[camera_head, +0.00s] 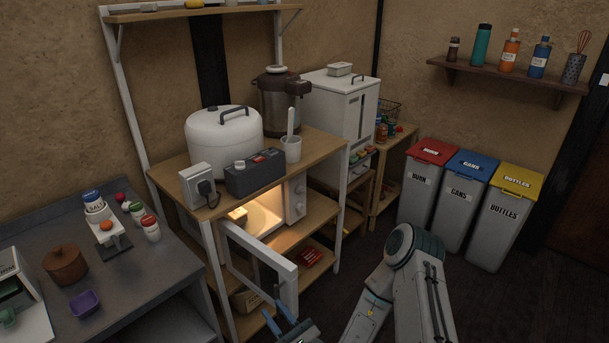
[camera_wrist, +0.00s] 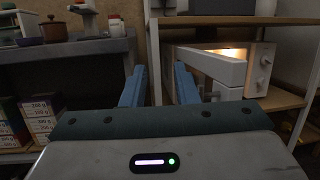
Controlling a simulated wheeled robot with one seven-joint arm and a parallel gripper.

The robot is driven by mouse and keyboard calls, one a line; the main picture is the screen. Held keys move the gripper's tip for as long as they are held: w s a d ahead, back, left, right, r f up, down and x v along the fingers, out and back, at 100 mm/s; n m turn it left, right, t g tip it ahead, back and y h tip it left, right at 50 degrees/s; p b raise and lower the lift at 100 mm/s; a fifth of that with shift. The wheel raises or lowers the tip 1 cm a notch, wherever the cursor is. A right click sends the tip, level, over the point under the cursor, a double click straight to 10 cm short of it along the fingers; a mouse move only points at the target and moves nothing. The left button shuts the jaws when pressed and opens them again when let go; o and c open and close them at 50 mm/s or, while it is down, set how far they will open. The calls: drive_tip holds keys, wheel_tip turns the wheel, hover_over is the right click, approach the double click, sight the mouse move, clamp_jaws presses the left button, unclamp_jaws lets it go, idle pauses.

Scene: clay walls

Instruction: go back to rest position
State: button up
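My gripper (camera_head: 289,322) is low at the bottom of the head view, in front of the wooden shelf rack. In the wrist view its two blue fingers (camera_wrist: 160,88) stand apart with nothing between them. My arm folds down from the right of the gripper. The microwave (camera_head: 296,199) is on the rack's middle shelf, lit inside, with its white-framed door (camera_head: 262,262) swung open toward me. The door also shows in the wrist view (camera_wrist: 212,66), just beyond the right finger; I cannot tell whether they touch.
A grey counter (camera_head: 130,277) with a brown pot (camera_head: 65,265) and a purple bowl (camera_head: 85,303) stands at left. A rice cooker (camera_head: 224,138) and a grey power box (camera_head: 254,172) sit on the rack top. Three bins, one a blue-lidded bin (camera_head: 471,165), stand at right. Floor before the bins is clear.

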drive_tip(key=s+a+r+n+g+y, duration=0.2)
drive_tip(key=s+r+n+g+y, duration=0.15)
drive_tip(key=r+n+g, duration=0.3)
drive_tip(key=s+a+r+n+g+y, duration=0.1)
drive_tip(key=s+r+n+g+y, duration=0.2)
drive_tip(key=r+n+g+y, duration=0.35)
drive_tip(key=s+d+r+n+g+h+p, duration=0.2)
drive_tip(key=s+d+r+n+g+h, duration=0.1)
drive_tip(key=s+n+g+h, duration=0.6)
drive_tip(key=d+r+n+t+h, duration=0.1)
drive_tip(key=d+r+t+h, duration=0.2)
drive_tip(key=d, duration=0.4)
drive_tip(key=d+r+n+t+h, duration=0.2)
drive_tip(key=d+r+t+h, duration=0.1)
drive_tip(key=d+h, duration=0.3)
drive_tip(key=w+d+r+n+t+h+p, duration=0.1)
drive_tip(key=d+r+n+t+h, duration=0.1)
drive_tip(key=d+h, duration=0.3)
drive_tip(key=d+r, duration=0.1)
drive_tip(key=d, duration=0.3)
drive_tip(key=shift+r+t, duration=0.2)
drive_tip(key=shift+t, duration=0.2)
